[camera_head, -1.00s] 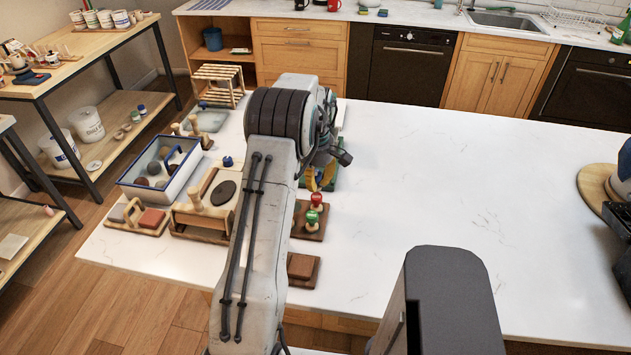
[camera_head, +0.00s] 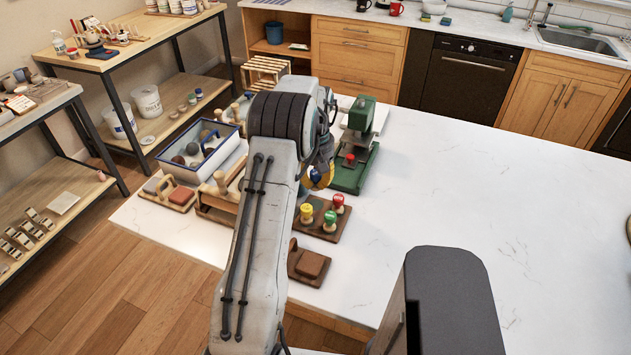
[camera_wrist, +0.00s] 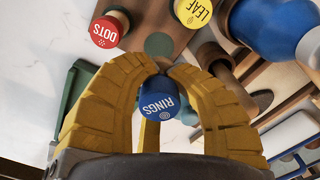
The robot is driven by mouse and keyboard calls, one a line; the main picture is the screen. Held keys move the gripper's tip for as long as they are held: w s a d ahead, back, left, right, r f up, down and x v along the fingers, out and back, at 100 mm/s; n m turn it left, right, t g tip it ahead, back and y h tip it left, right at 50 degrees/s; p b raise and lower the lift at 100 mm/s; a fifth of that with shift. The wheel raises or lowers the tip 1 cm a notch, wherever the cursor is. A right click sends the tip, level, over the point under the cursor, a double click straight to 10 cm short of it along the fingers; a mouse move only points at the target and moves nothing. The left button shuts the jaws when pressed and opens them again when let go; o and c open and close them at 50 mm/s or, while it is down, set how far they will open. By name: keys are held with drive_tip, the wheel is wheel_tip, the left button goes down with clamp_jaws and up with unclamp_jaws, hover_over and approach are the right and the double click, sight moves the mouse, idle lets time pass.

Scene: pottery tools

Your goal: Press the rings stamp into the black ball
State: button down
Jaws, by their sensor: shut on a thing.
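My gripper (camera_wrist: 155,75) is shut on the rings stamp, its yellow fingers curved around it. The stamp's blue face (camera_wrist: 164,104) reads RINGS in the wrist view. In the head view its blue end (camera_head: 315,175) shows beside the yellow fingers (camera_head: 325,170), right of my arm. The stamp is near the stamp rack and left of the green press. Several balls lie in the blue-rimmed white tray (camera_head: 229,162) at left. They look dark, brown or grey; I cannot tell for certain which is the black ball. My gripper is apart from the tray.
The wooden stamp rack (camera_head: 328,236) holds yellow (camera_head: 306,211), green (camera_head: 330,218) and red (camera_head: 338,202) stamps. A green press (camera_head: 360,120) stands behind it. A small wooden block on a board (camera_head: 306,280) lies in front. The counter's right side (camera_head: 470,200) is clear.

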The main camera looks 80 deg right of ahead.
sight(316, 205)
drive_tip(key=m, duration=0.3)
drive_tip(key=shift+m, duration=0.3)
drive_tip(key=shift+f, duration=0.15)
drive_tip(key=shift+f+b, duration=2.45)
drive_tip(key=shift+f, duration=0.6)
drive_tip(key=shift+f, duration=0.3)
drive_tip(key=c, duration=1)
unclamp_jaws()
drive_tip(key=r, duration=1.2)
drive_tip(key=shift+d, duration=0.2)
